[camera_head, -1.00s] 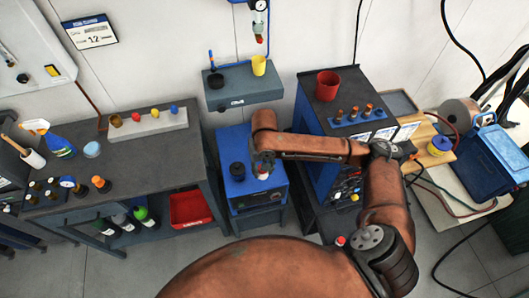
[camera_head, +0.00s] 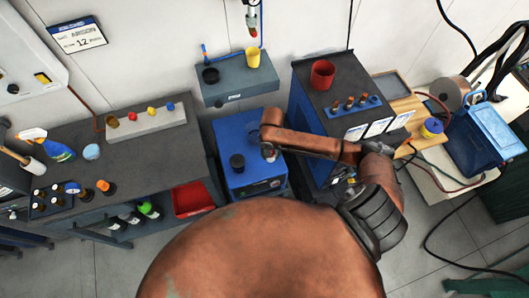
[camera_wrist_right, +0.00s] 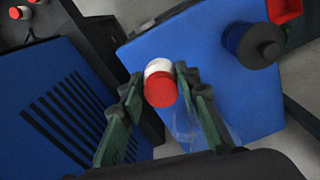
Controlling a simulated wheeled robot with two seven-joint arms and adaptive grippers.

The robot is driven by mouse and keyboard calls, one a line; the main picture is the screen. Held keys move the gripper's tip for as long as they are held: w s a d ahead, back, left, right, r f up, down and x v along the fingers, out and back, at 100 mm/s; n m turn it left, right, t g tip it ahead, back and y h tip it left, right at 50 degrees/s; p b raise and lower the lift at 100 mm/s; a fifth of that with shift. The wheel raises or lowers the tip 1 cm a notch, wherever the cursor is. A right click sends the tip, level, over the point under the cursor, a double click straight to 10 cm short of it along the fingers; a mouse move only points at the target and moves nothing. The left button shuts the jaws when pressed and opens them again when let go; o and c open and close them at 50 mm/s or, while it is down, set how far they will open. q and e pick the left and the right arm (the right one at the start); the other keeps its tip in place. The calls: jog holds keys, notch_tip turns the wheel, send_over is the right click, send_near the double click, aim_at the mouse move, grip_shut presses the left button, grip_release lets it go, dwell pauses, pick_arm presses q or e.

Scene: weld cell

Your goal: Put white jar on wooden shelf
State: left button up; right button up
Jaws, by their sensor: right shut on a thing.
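The white jar (camera_wrist_right: 160,68) has a red lid and sits between the fingertips of my right gripper (camera_wrist_right: 160,84) in the right wrist view. The gripper is shut on it. In the head view the right gripper (camera_head: 268,152) is over the right side of the blue machine's top, and the jar shows only as a small pale and red spot. I cannot tell whether the jar touches the top. A pale wooden shelf surface (camera_head: 404,106) lies at the right, beyond my forearm, with a yellow and blue spool on it. My left gripper is not in view.
The blue machine (camera_head: 230,130) carries a dark cup (camera_head: 237,163). A dark-topped blue cabinet (camera_head: 340,85) with a red cup (camera_head: 322,73) and a rack of bottles stands to its right. A grey wall shelf (camera_head: 240,82) holds a yellow cup. A cluttered grey bench (camera_head: 150,165) is left.

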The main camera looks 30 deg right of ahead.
jog(key=w+f, duration=0.1)
jog(key=w+f+b, duration=0.1)
jog(key=w+f, duration=0.1)
jog(key=w+d+f, duration=0.1)
jog(key=w+f, duration=0.1)
jog(key=shift+f, duration=0.15)
jog(key=shift+w+f, duration=0.2)
jog(key=shift+f, duration=0.05)
jog(key=shift+w+f, duration=0.15)
jog(key=shift+w+f+b, duration=0.2)
jog(key=shift+b, duration=0.1)
notch_tip(320, 180, down, 2)
jog(key=shift+f, duration=0.5)
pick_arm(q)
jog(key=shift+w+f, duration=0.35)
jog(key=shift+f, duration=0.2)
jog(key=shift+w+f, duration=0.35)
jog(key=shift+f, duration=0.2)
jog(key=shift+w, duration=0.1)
pick_arm(e)
jog(key=shift+f, duration=0.1)
